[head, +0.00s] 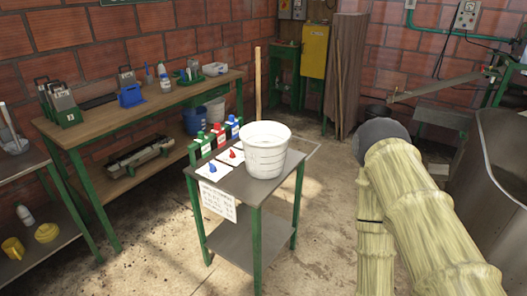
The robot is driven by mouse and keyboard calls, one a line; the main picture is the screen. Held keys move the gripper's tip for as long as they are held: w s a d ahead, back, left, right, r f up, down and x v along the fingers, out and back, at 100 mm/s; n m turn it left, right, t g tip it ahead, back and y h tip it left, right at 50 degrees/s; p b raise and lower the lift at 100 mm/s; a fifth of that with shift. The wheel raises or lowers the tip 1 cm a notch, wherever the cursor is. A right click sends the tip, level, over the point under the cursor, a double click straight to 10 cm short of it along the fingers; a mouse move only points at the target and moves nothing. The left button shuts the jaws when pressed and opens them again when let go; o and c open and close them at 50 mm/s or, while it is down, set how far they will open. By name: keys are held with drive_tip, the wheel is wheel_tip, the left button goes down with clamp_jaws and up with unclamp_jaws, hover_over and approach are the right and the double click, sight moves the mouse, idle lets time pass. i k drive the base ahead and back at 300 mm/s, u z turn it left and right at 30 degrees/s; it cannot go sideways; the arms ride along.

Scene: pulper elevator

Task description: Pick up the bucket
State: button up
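A white bucket (265,150) stands upright on the top of a small dark table with green legs (240,184). It sits toward the right back part of the tabletop, and its open rim faces up. A blue bucket (195,121) and another pale bucket (215,112) are partly hidden under the long workbench. My arm, in a pale yellow cover, shows at the right, apart from the white bucket. My gripper is outside the view.
Cards with blue and red pieces (213,170) lie left of the white bucket, by small bottles (218,133). A long wooden workbench (110,115) with tools runs along the left wall. A wooden pole (258,85) stands behind the bucket. Concrete floor (325,215) is clear right of the table.

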sight(265, 143)
drive_tip(key=u, duration=0.45)
drive_tip(key=k, duration=1.1)
drive_tip(key=z, duration=0.65)
drive_tip(key=i, duration=1.7)
drive_tip(key=u, duration=0.65)
